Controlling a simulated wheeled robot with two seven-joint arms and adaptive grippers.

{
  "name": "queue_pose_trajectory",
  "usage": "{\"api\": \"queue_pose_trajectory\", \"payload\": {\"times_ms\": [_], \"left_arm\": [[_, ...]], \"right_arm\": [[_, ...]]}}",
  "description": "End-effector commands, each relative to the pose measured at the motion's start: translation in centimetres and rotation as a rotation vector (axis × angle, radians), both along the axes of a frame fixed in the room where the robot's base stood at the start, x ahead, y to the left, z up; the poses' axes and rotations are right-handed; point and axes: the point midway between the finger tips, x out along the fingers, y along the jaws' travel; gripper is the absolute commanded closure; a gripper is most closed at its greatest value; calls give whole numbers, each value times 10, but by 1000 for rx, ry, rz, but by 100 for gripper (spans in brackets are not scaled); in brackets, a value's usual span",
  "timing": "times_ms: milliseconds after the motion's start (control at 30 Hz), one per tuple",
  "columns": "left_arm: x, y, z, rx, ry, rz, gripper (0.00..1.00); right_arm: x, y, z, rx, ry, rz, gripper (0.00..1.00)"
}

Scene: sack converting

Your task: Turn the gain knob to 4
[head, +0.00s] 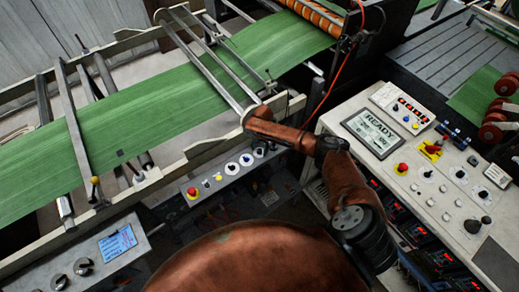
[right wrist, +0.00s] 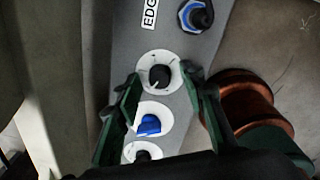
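A small grey panel carries round white dials with knobs; in the right wrist view a black knob (right wrist: 159,77) with a pale pointer line sits on one dial. Below it are a blue knob (right wrist: 149,125) and another black knob (right wrist: 143,155). I cannot read which is the gain knob or its numbers. My right gripper (right wrist: 160,82) is open, its two green-black fingers on either side of the upper black knob, with no clear contact. In the head view the panel (head: 215,192) lies below the machine frame, beside my right arm's end. My left gripper is not in view.
A black knob on a blue base (right wrist: 198,15) stands above, near a label (right wrist: 150,14) partly reading "EDG". A green web (head: 150,110) runs over the machine frame. A console with a READY screen (head: 374,132) stands right; another panel with a blue screen (head: 117,243) stands lower left.

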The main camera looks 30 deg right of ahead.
Motion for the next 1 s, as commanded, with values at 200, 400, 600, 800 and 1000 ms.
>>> {"api": "queue_pose_trajectory", "payload": {"times_ms": [200,400,600,800,1000], "left_arm": [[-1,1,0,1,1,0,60],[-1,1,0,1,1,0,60],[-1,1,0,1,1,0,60],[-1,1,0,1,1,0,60],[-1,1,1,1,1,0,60]], "right_arm": [[0,0,0,0,-1,1,63],[0,0,0,1,-1,0,75],[0,0,0,0,0,0,89],[0,0,0,0,0,0,100],[0,0,0,0,0,-8,100]]}}
